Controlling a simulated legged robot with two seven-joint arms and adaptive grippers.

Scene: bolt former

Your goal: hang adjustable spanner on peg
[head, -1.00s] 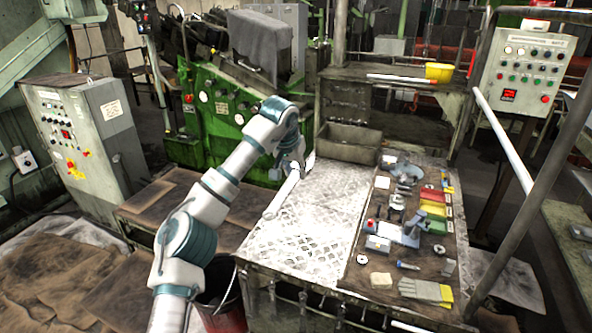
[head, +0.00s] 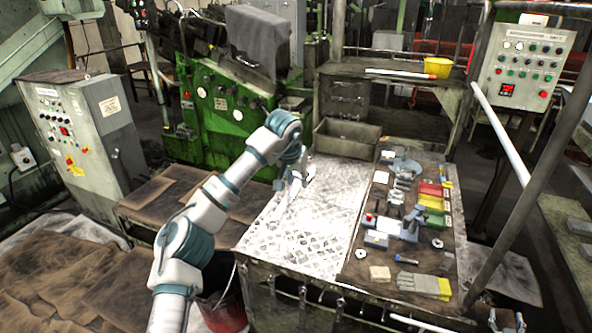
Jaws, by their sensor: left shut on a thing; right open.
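My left gripper (head: 306,173) is over the back of the pale metal plate on the bench, shut on a slim pale thing (head: 286,198), which looks like the adjustable spanner. It slants down to the lower left and blends into the bright plate, so its ends are unclear. Several small pegs or hooks with things hanging from them line the bench's front edge (head: 302,300); I cannot tell which is free. Dark fingers of my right gripper (head: 506,320) show at the bottom right edge, apart and empty, beyond the bench corner.
A metal tray (head: 347,135) stands at the back. A red bucket (head: 222,312) is at front left. A slanted post (head: 525,190) stands at right.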

